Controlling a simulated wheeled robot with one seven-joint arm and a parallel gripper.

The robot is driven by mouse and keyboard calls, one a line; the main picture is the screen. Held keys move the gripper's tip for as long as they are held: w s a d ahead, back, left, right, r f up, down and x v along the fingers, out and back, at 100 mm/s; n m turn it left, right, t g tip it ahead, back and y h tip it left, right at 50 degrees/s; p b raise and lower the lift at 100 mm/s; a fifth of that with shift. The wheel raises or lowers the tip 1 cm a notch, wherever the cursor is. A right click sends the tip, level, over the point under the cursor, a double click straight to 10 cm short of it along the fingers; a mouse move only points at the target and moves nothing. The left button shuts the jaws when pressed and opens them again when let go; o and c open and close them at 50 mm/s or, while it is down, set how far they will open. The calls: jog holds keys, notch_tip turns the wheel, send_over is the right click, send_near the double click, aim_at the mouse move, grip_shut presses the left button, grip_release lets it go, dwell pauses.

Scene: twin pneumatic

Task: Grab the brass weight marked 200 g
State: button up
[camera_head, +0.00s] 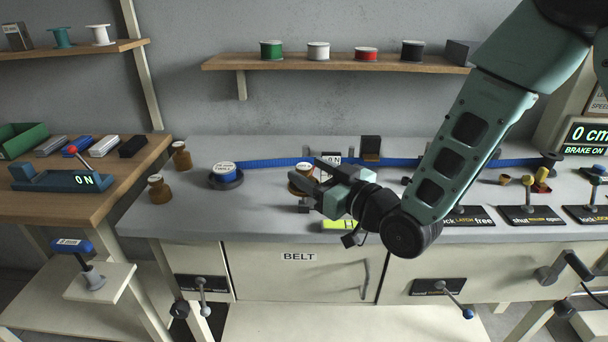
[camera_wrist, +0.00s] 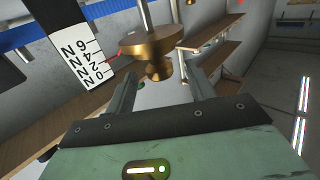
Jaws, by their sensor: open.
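A brass weight (camera_head: 296,189) with a pale label on top stands on the grey bench, partly hidden by my gripper. Its marking is too small to read. My gripper (camera_head: 309,181) is open, with its fingers pointing left at this weight. In the wrist view a brass piece (camera_wrist: 156,50) with a wide disc and a narrower knob shows just beyond and between the open fingertips (camera_wrist: 160,78); no marking shows on it. Two more brass weights, one nearer (camera_head: 159,192) and one farther back (camera_head: 182,158), stand at the bench's left end with labels that I cannot read clearly.
A white scale marked in N (camera_wrist: 82,60) stands close by in the wrist view. The bench between reel and gripper is clear.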

jog(key=shift+x, duration=1.35)
jog(key=c, duration=1.1)
jog(key=shift+c, duration=0.3)
